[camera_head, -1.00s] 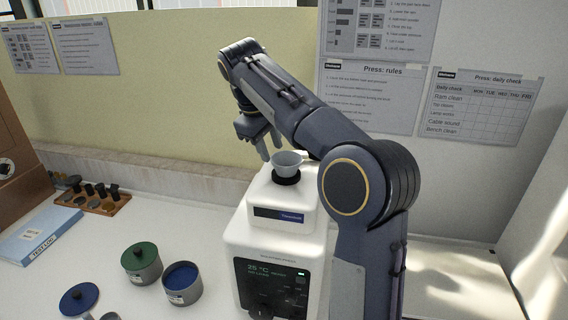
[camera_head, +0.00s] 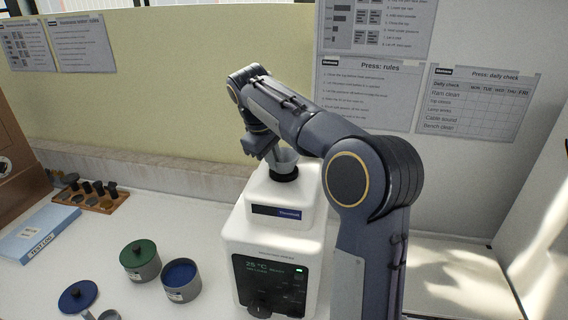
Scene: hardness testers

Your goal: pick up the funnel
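The funnel (camera_head: 284,161) is a small grey cup shape on the black ring on top of the white machine (camera_head: 279,236). My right gripper (camera_head: 272,158) reaches down from above and behind, with its fingers at the funnel's rim. One finger shows in front of the left part of the funnel. The other finger is hidden behind the arm and funnel, so its grip cannot be told. My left gripper is not in view.
On the bench at left are a green-lidded tin (camera_head: 139,259), an open tin with blue inside (camera_head: 181,279) and a blue lid (camera_head: 77,295). A wooden rack (camera_head: 97,199) and a blue box (camera_head: 38,236) lie further left. A wall stands behind.

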